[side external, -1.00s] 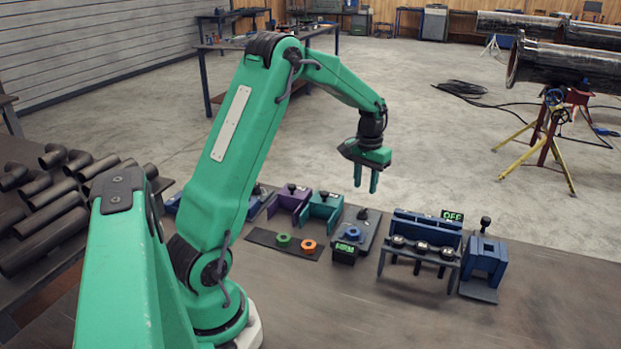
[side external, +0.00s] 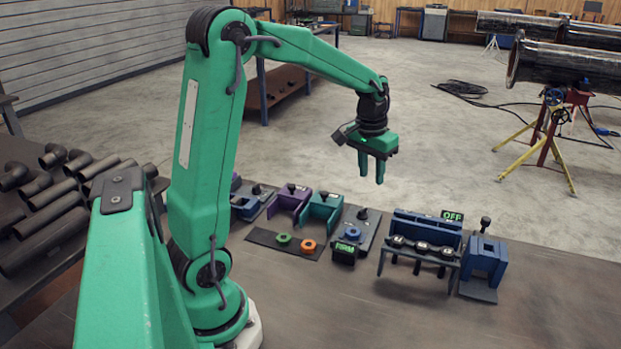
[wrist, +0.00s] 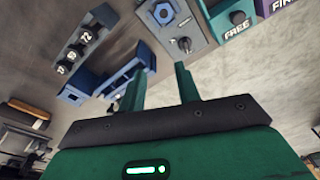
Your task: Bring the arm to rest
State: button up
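My gripper (side external: 371,170) hangs in the air above the bench, its two green fingers pointing down. The fingers are apart with nothing between them. In the wrist view, my gripper (wrist: 160,88) also shows two spread, empty fingers. The fixtures on the bench lie below it, clear of the fingers. My upper arm stands nearly upright and the forearm slopes down to the right.
On the bench (side external: 420,325) stand a purple fixture (side external: 289,203), a teal fixture (side external: 321,210), a blue rack (side external: 425,230) marked OFF, and a blue block (side external: 485,260). Green (side external: 284,239) and orange (side external: 308,246) rings lie on a dark mat. Pipes (side external: 50,215) are stacked at left.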

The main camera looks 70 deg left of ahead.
jog(key=s+d+r+m+t, duration=0.2)
jog(key=s+d, duration=0.5)
jog(key=s, duration=0.2)
jog(key=s+d+r+m+t, duration=0.2)
jog(key=s+d+r, duration=0.1)
jog(key=s+d, duration=0.4)
jog(key=shift+s+d+r, duration=0.15)
jog(key=shift+s+r, duration=0.2)
jog(key=shift+s, duration=0.85)
jog(key=shift+w, duration=0.1)
